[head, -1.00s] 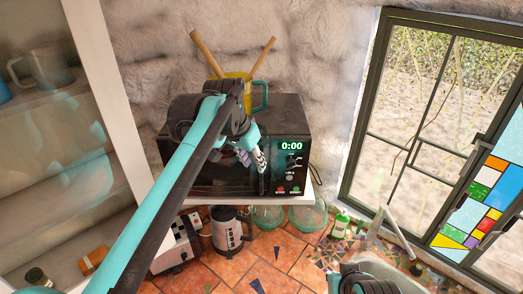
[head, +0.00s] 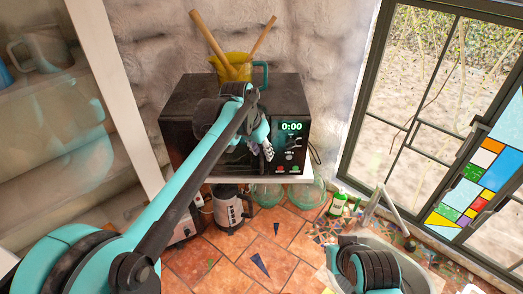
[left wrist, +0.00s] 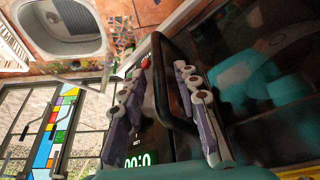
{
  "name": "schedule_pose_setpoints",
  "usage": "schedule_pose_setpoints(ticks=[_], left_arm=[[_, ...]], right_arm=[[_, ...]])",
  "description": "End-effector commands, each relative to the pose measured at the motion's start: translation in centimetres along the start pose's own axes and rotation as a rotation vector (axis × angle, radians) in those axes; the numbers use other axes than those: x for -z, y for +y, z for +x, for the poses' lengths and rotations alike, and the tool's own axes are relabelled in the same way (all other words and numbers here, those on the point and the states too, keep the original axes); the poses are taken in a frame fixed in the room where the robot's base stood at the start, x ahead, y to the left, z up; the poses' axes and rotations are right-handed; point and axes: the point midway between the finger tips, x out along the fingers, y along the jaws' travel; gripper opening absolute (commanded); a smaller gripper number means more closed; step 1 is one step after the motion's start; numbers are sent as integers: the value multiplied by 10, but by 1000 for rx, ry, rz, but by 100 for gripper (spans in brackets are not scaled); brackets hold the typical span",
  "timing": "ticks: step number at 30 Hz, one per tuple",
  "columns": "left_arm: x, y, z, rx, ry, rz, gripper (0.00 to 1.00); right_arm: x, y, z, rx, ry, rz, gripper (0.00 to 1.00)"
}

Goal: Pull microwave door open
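The black microwave (head: 285,95) stands on a white shelf, with a green 0:00 display at its right. Its dark glass door (left wrist: 260,50) shows in the left wrist view and looks shut, though my arm covers much of the front in the head view. The dark bar handle (left wrist: 171,85) lies between the fingers of my left gripper (left wrist: 163,112) in the left wrist view. The fingers stand apart on either side of the bar, with a visible gap. In the head view my left gripper (head: 267,150) is at the microwave's front, beside the control panel.
A yellow pot (head: 238,68) with wooden utensils stands on or behind the microwave. A kettle (head: 230,210) and glass jars (head: 268,193) are on the tiled counter below. A sink (left wrist: 68,25) and green bottle (head: 338,204) are to the right in the head view.

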Motion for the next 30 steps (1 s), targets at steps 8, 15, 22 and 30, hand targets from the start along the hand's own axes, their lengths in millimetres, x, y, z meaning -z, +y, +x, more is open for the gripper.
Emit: schedule_pose_setpoints(ticks=[8,15,22,30], left_arm=[[0,0,0,0,0,0,0],[-3,2,-2,-4,0,11,0],[-27,12,-11,-36,0,86,0],[-87,27,-36,-117,-1,279,0]], right_arm=[[0,0,0,0,0,0,0],[0,0,0,0,0,0,0],[-2,0,3,0,0,0,0],[-6,0,8,0,0,0,0]])
